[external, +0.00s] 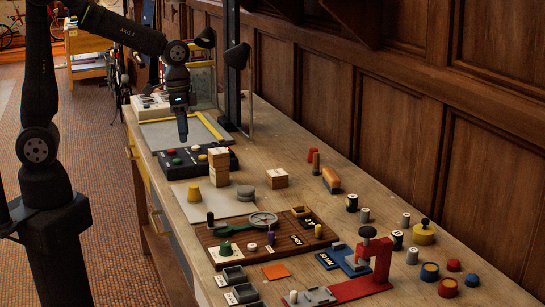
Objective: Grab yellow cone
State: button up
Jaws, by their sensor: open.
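The yellow cone (194,192) is a small, blunt-topped piece standing upright on a pale grey board (183,211) near the bench's left edge. My gripper (183,138) points down at the far end of the bench, in front of a framed board with yellow edging. It is apart from the cone, higher in the picture and slightly left of it. My gripper is open; its fingers are small and dark here, and I see nothing held between them.
A black box with coloured buttons (196,163) lies between my gripper and the cone. A wooden block stack (218,166) stands right of the cone. A dark wooden board with pegs and a wheel (228,236) is nearer the camera. Several spools and a red stand (375,262) are at right.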

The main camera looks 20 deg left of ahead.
jog(key=a+f+m+h, duration=0.1)
jog(key=a+m+h, duration=0.1)
jog(key=a+m, duration=0.15)
jog(key=m+h, duration=0.1)
jog(key=m, duration=0.2)
send_near(192, 188)
jog(key=f, duration=0.1)
jog(key=w+f, duration=0.1)
jog(key=f, duration=0.3)
jog(key=shift+w+d+f, duration=0.25)
jog(key=shift+w+d, duration=0.05)
jog(key=shift+w, duration=0.05)
jog(key=x, duration=0.4)
jog(key=shift+s, duration=0.25)
jog(key=shift+d+f, duration=0.2)
jog(key=shift+f, duration=0.4)
jog(key=c, duration=1.1)
